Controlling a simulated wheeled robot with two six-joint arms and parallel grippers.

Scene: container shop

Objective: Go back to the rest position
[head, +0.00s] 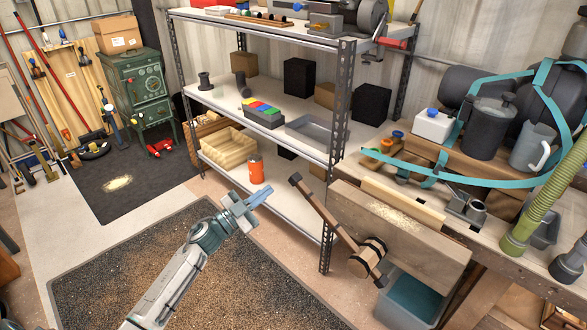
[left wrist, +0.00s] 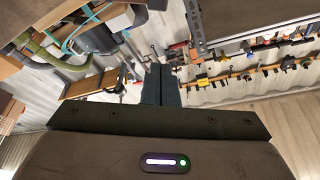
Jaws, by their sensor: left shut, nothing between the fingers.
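My left gripper (head: 259,196) is shut and empty. In the head view its arm reaches up from the bottom left, over the dark floor mat, with the blue-grey fingers pointing up and right toward the shelf rack. The closed fingers also show in the left wrist view (left wrist: 161,85), side by side with nothing between them. An orange can (head: 256,170) stands on the lower shelf just beyond the fingertips in the picture; I cannot tell the exact gap. My right gripper does not show in either view.
A metal shelf rack (head: 340,110) stands ahead, holding a cream crate (head: 229,147) and a grey tray (head: 312,130). A wooden mallet (head: 368,255) is at the front of the workbench (head: 400,215) on the right. A green stove (head: 140,85) stands back left. The floor mat (head: 110,265) has clear room.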

